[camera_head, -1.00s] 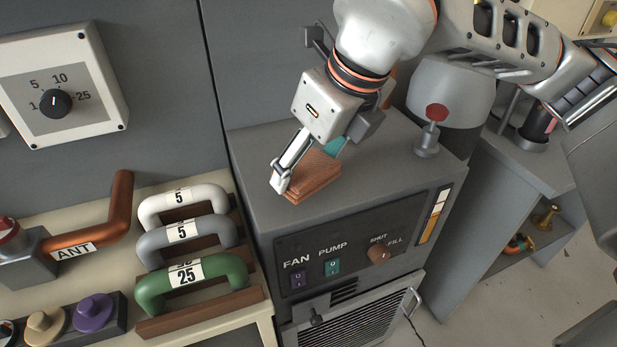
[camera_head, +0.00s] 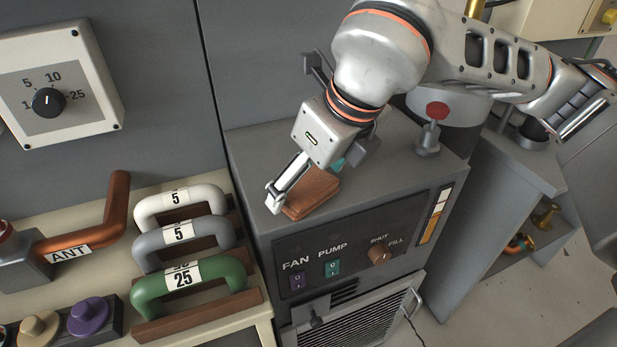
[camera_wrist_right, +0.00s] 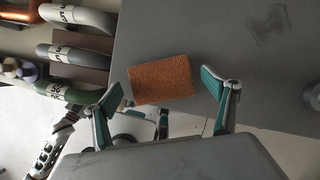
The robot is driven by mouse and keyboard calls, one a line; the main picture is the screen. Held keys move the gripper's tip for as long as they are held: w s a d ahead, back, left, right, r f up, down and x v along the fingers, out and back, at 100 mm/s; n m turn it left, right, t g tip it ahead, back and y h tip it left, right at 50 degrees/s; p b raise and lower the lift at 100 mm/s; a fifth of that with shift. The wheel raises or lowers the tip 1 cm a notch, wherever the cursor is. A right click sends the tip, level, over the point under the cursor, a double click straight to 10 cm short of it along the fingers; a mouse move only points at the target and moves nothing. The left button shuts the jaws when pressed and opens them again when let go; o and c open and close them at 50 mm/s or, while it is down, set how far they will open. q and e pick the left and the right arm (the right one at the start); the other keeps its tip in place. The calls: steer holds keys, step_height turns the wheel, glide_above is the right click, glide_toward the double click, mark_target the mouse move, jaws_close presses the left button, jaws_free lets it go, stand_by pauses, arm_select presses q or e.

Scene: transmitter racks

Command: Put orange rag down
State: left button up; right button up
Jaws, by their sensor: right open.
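The orange rag (camera_head: 314,190), a folded block with a rough surface, lies on the grey cabinet top (camera_head: 385,185) near its front edge, above the FAN and PUMP panel. My right gripper (camera_head: 303,186) is just over the rag, pointing down. The right wrist view shows the rag (camera_wrist_right: 163,80) between the two open teal-padded fingers (camera_wrist_right: 162,90), with a small gap on each side. The far finger is partly hidden in the head view. My left gripper does not show in the head view; what seems to be my left arm shows small at the lower left of the right wrist view.
A red-topped knob (camera_head: 432,125) stands on the cabinet behind the rag. White, grey and green handles (camera_head: 190,285) stand on the left counter. The cabinet top right of the rag is clear. A panel handle (camera_head: 412,302) sticks out below.

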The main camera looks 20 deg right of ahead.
steer(key=shift+r, duration=0.5)
steer(key=p+v, duration=0.2)
steer(key=v, duration=0.9)
steer(key=shift+s, duration=0.2)
steer(key=shift+r, duration=0.1)
